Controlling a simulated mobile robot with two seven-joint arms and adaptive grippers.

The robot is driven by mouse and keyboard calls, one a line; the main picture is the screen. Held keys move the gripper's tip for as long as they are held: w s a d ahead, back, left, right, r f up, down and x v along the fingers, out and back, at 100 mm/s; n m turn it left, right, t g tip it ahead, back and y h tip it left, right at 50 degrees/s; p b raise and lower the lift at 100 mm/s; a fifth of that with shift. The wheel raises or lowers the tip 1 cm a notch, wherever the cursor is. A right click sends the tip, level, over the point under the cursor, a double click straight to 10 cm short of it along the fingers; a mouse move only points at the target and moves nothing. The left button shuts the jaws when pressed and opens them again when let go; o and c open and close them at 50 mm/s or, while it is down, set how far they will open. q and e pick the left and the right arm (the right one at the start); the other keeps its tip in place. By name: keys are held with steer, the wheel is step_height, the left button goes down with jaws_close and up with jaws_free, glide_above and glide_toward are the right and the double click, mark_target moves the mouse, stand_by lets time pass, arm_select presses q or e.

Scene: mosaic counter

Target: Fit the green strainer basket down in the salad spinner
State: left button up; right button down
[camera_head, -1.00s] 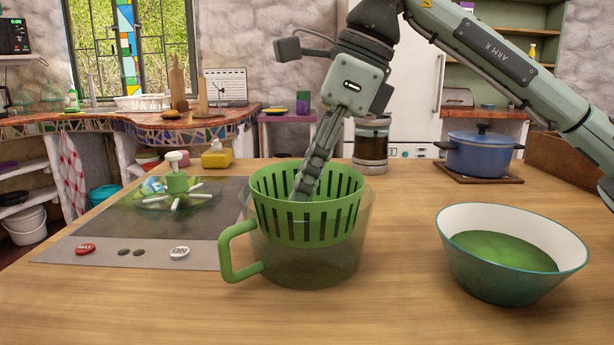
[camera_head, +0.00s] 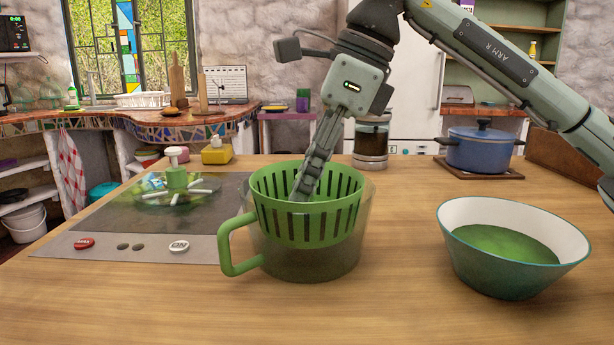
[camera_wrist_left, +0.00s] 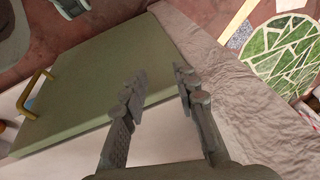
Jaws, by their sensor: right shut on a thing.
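The green strainer basket (camera_head: 308,222) is slotted and sits partly inside the clear salad spinner bowl (camera_head: 310,265), which has a green handle at its left. The basket's rim stands above the bowl's rim and looks about level. My right gripper (camera_head: 303,192) reaches down into the basket from above and is shut on it; its fingertips are partly hidden. My left gripper (camera_wrist_left: 165,88) is open and empty in the left wrist view, away from the counter.
A teal bowl with a green inside bottom (camera_head: 512,250) stands at the right. A blue pot (camera_head: 480,152) sits on a board behind it. A glass jar (camera_head: 371,145) stands behind the spinner. The wooden counter is clear in front.

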mark_target(316, 187)
arm_select(q)
steer(key=shift+b+v, duration=0.5)
steer(key=shift+v, duration=0.65)
arm_select(e)
steer(key=shift+f, duration=0.75)
